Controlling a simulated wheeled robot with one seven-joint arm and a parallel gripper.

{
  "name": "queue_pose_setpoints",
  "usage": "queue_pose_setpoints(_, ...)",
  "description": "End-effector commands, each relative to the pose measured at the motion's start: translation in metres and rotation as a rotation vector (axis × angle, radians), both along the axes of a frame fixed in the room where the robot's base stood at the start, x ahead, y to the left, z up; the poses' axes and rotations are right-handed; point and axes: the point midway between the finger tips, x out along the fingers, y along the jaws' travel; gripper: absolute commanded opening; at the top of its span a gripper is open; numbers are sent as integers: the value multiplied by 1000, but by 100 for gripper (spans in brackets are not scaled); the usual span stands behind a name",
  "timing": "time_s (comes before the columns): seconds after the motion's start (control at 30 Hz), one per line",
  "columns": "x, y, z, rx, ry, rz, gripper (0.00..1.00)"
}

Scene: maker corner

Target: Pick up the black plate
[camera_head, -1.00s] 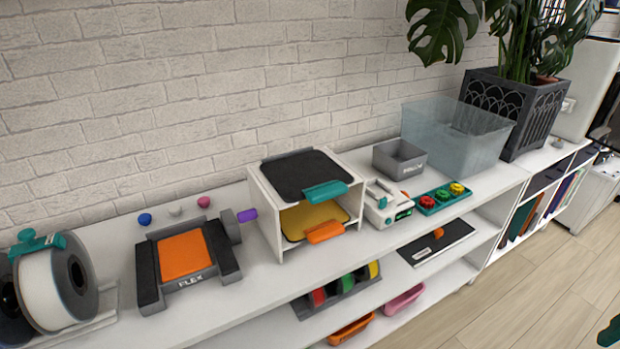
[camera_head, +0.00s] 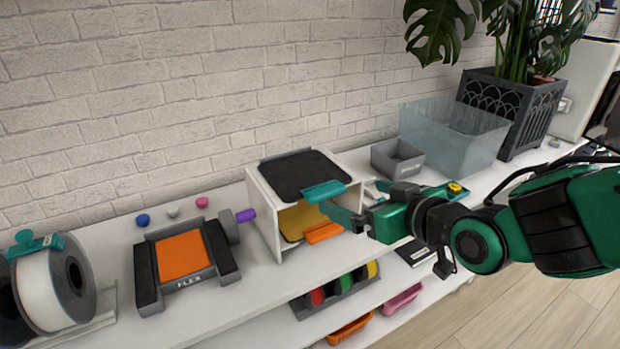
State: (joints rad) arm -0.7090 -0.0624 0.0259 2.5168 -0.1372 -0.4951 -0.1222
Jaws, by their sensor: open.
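The black plate (camera_head: 298,172) lies flat on top of a small white open-fronted rack (camera_head: 265,215) on the white shelf. A teal handle (camera_head: 323,191) sticks out at its front right edge. My gripper (camera_head: 343,212) has come in from the right, with its fingers pointing left close to the teal handle. It is open. I cannot tell whether the fingers touch the handle or reach around it.
A yellow plate (camera_head: 297,222) with an orange handle (camera_head: 323,233) sits in the rack below the black one. A grey box (camera_head: 397,160) and clear bin (camera_head: 455,135) stand to the right. The orange-topped FLEX device (camera_head: 181,256) is at left.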

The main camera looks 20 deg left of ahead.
Motion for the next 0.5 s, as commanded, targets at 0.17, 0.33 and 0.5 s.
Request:
queue_pose_setpoints(0.17, 14, 17, -10, -2, 2, 0, 100)
queue_pose_setpoints(0.33, 25, 29, -17, -2, 1, -2, 100)
queue_pose_setpoints(0.5, 29, 34, -20, -2, 0, -3, 100)
